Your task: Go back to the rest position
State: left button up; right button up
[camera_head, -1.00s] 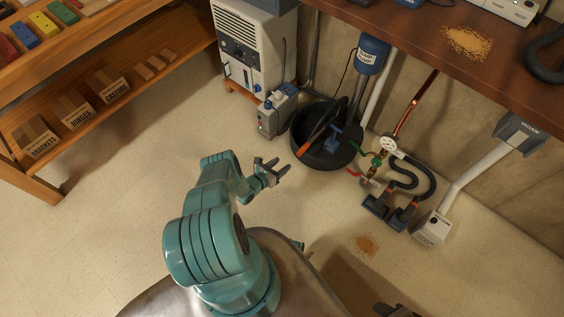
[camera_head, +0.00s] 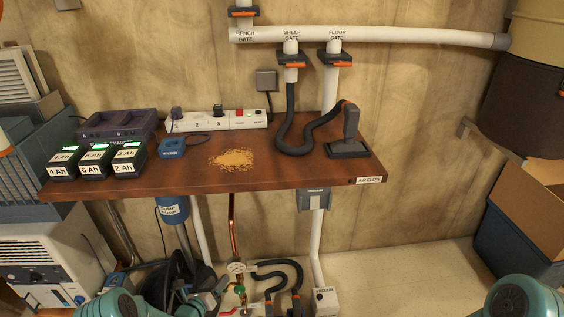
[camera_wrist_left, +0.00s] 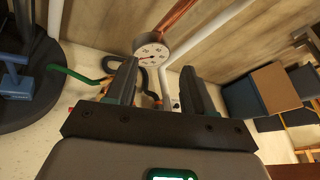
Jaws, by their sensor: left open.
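My left gripper (camera_wrist_left: 158,88) is open and empty in the left wrist view, its two dark fingers apart with a pressure gauge and floor behind them. In the head view my left arm (camera_head: 115,304) shows at the bottom left edge; the gripper is hard to make out there among the dark things near the floor. My right arm (camera_head: 524,299) shows only as a teal joint at the bottom right corner, and its gripper is out of the picture.
A brown wall shelf (camera_head: 300,176) holds battery packs (camera_head: 95,162), a power strip (camera_head: 215,121), sawdust (camera_head: 232,160) and a black hose (camera_head: 293,115). Below are the gauge (camera_head: 236,267), a copper pipe (camera_head: 233,225) and a vacuum inlet (camera_head: 326,301). Open floor lies right of the inlet.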

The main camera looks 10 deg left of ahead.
pick_arm(q)
jog(key=s+d+r+n+g+h, duration=0.1)
jog(key=s+d+r+n+g, duration=0.2)
jog(key=d+n, duration=0.35)
jog(key=s+d+r+n+g, duration=0.2)
jog(key=s+d+n, duration=0.35)
jog(key=d, duration=0.25)
jog(key=s+d+f+n+g, duration=0.15)
jog(key=s+n+g, duration=0.35)
jog(key=s+n, duration=0.7)
jog(key=s+d+n+g, duration=0.2)
jog(key=s+n+g, duration=0.2)
jog(key=s+n, duration=0.75)
notch_tip(320, 180, up, 13)
jog(key=s+m+p, duration=0.1)
jog(key=p, duration=1.2)
jog(key=shift+s+a+r+p, duration=0.2)
jog(key=shift+s+a+p, duration=0.05)
jog(key=shift+s+p, duration=0.1)
jog(key=shift+a+f, duration=0.1)
